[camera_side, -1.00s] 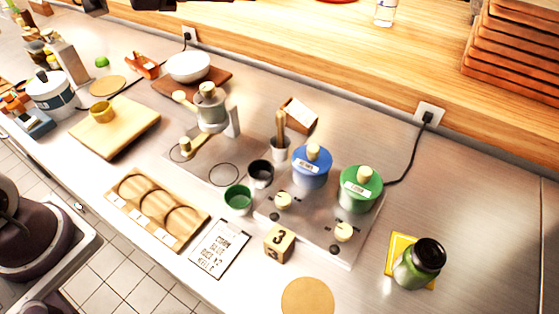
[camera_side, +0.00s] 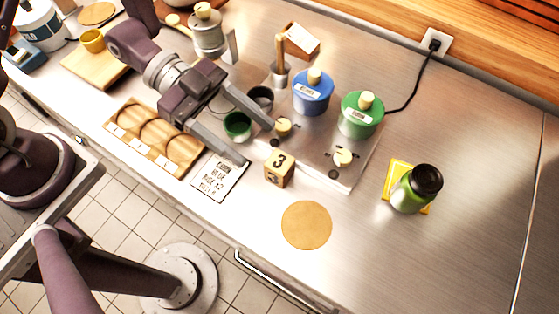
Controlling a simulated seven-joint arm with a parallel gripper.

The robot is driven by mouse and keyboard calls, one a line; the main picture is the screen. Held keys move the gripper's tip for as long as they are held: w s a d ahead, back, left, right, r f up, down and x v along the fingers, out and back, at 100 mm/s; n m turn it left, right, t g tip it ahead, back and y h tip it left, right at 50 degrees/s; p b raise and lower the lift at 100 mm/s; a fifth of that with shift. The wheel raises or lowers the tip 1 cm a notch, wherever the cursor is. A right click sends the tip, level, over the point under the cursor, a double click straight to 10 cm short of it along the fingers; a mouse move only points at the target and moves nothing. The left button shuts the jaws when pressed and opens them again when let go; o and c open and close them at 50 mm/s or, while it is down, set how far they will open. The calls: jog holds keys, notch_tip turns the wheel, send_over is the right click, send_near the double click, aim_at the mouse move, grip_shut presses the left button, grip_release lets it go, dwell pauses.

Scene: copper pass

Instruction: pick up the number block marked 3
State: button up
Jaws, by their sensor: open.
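The number block marked 3 (camera_side: 279,169) is a small tan cube with dark digits. It sits on the steel counter near the front edge of a raised metal plate. My gripper (camera_side: 258,143) is open, its two long grey fingers reaching toward the block from the upper left. The fingertips are apart from the block in the picture, one near the written card and one near a cream knob. Nothing shows between the fingers except the counter and part of a green cup.
A written card (camera_side: 219,178) and a wooden tray (camera_side: 113,127) lie left of the block. A round tan disc (camera_side: 306,225) lies in front. Blue (camera_side: 313,95) and green (camera_side: 360,118) lidded pots stand behind. A green jar (camera_side: 415,190) stands at right. Counter between disc and jar is clear.

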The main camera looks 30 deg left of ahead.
aim_at(275, 159)
jog(key=shift+f, duration=0.75)
jog(key=shift+d+f, duration=0.3)
jog(key=x, duration=0.6)
jog(key=shift+w+d+r, duration=0.15)
jog(key=shift+d, duration=0.2)
grip_shut()
